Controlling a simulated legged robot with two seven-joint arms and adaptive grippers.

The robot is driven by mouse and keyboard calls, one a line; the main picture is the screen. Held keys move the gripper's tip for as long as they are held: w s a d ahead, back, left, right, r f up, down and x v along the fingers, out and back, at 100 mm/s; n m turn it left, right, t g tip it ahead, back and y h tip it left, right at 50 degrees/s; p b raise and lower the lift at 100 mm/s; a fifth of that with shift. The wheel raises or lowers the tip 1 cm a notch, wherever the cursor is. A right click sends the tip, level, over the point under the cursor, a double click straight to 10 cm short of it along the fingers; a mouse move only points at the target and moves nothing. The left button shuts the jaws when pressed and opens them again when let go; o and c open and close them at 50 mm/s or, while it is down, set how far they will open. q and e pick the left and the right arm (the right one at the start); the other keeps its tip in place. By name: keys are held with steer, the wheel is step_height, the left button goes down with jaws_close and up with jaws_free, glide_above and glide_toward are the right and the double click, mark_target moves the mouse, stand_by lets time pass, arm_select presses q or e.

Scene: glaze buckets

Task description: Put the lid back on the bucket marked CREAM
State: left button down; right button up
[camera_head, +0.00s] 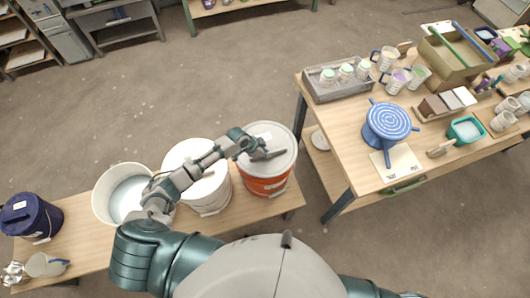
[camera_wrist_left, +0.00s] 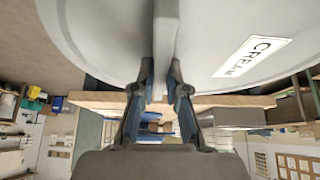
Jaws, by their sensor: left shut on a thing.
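A round grey lid (camera_head: 284,137) is at the red-orange bucket (camera_head: 267,183), covering its top from the head view. I cannot tell if it rests there or hovers. In the left wrist view the lid (camera_wrist_left: 95,35) has a white label (camera_wrist_left: 250,57) reading CREAM. My left gripper (camera_head: 262,152) is shut on the lid's upright grip, which also shows between the fingers (camera_wrist_left: 160,88). A white bucket (camera_head: 211,198) stands left of it, partly behind my arm, its top pale. Another white bucket (camera_head: 104,197) is open. No bucket's marking is readable. My right gripper is out of view.
The buckets stand on a low wooden bench (camera_head: 82,238). A navy bucket (camera_head: 33,222) and a pitcher (camera_head: 45,265) are at its left end. A worktable (camera_head: 345,135) at right carries a grey tray (camera_head: 340,92), cups and a blue striped turntable (camera_head: 388,120). Floor lies between.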

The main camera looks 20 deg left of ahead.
arm_select(q)
steer(key=c, duration=0.6)
jaws_free()
steer(key=shift+c, duration=0.2)
steer(key=shift+r, duration=0.15)
step_height(320, 180, up, 5)
steer(key=p, duration=0.4)
steer(key=shift+p, duration=0.4)
steer(key=shift+r+p, duration=0.5)
steer(key=shift+r, duration=0.4)
steer(key=shift+c, duration=0.2)
jaws_close()
